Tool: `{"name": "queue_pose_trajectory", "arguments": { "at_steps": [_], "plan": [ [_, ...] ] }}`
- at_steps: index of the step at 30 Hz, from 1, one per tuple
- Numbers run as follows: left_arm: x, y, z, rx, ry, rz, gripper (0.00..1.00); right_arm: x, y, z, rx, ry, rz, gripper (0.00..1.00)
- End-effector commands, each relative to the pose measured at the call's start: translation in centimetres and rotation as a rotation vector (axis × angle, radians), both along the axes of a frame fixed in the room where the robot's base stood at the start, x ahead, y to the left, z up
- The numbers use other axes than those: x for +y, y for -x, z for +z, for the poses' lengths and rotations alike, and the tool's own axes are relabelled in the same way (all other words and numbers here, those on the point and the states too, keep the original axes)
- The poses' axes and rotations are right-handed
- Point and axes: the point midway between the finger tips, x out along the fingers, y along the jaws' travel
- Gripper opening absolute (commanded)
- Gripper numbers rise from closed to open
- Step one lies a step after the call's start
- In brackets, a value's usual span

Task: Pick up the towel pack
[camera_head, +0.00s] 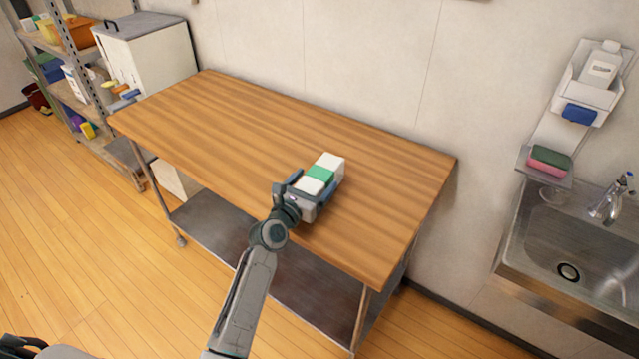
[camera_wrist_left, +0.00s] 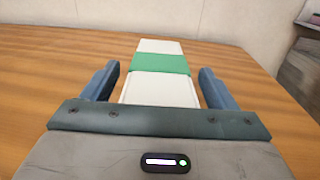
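The towel pack (camera_head: 321,174) is a white block with a green band around its middle. It lies on the wooden table (camera_head: 230,125), toward the table's right part. My left gripper (camera_head: 312,181) is at the near end of the pack. In the left wrist view the pack (camera_wrist_left: 161,62) stretches away between the two blue-grey fingers of my left gripper (camera_wrist_left: 158,72). The fingers are open, one on each side of the pack, with a gap showing on both sides. The pack's underside is hidden. My right gripper is not in view.
The tabletop around the pack is bare. A wall runs behind the table. A shelf rack (camera_head: 85,95) and a white cabinet (camera_head: 150,50) stand at the left. A metal sink (camera_head: 580,235) is at the right, with a sponge (camera_head: 549,160) on a ledge above it.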

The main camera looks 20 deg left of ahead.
Motion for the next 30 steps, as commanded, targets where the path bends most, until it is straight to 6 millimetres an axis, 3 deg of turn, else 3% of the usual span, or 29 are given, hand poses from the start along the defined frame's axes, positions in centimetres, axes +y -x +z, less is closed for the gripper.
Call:
{"name": "queue_pose_trajectory", "arguments": {
  "at_steps": [1, 7, 17, 26, 30],
  "plan": [
    [0.0, 0.0, 0.0, 0.0, 0.0, 0.0, 0.7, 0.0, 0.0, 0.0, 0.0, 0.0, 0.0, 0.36],
    [0.0, 0.0, 0.0, 0.0, -0.001, 0.0, 0.31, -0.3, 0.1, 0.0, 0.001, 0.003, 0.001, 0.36],
    [0.0, 0.0, 0.3, -0.001, -0.001, 0.0, 0.3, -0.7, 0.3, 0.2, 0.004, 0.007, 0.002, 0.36],
    [0.0, 0.0, 3.6, -0.004, -0.001, 0.0, 0.3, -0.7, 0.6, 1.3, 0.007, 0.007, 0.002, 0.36],
    [-0.4, 2.4, 3.6, 0.001, 0.001, 0.0, 0.3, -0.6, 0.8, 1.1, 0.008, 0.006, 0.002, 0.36]
  ]
}}
